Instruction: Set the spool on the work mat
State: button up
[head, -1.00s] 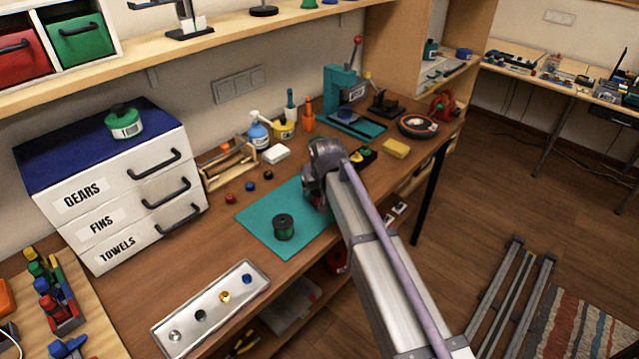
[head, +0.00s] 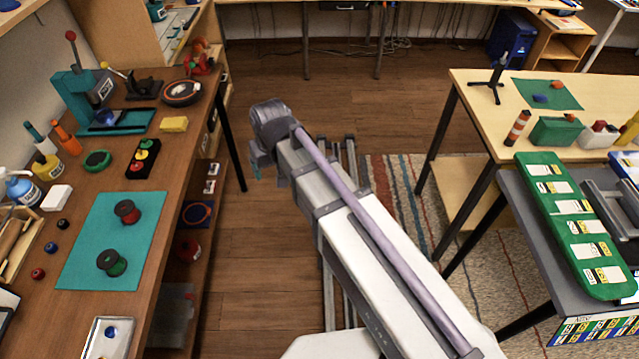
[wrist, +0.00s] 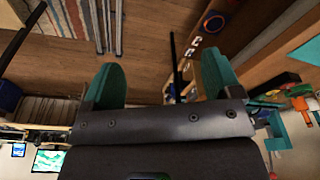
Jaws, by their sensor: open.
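The teal work mat (head: 88,272) lies on the brown wooden bench at the left of the head view. Two dark spools stand on it: one with red winding (head: 127,212) near its upper right, one with green winding (head: 111,263) at its lower middle. My gripper (wrist: 160,80) shows in the wrist view with its two teal fingers wide apart and nothing between them. In the head view my arm's end is over the floor, right of the bench and clear of the mat; the fingers are mostly hidden there.
A black holder (head: 143,157) with coloured round pieces, a yellow block (head: 174,124) and a teal press (head: 95,95) stand behind the mat. A metal tray (head: 106,338) is at the front. Open floor (head: 260,270) separates the bench from the tables at right.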

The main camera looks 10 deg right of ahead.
jog(key=s+d+m, duration=0.1)
jog(key=s+d, duration=0.2)
jog(key=d, duration=0.4)
jog(key=s+d+m+g, duration=0.1)
jog(key=s+d, duration=0.3)
jog(key=d, duration=0.3)
jog(key=s+d+m, duration=0.2)
jog(key=s+d, duration=0.2)
jog(key=d, duration=0.2)
jog(key=shift+d+g+h, duration=0.3)
jog(key=shift+d+g, duration=0.1)
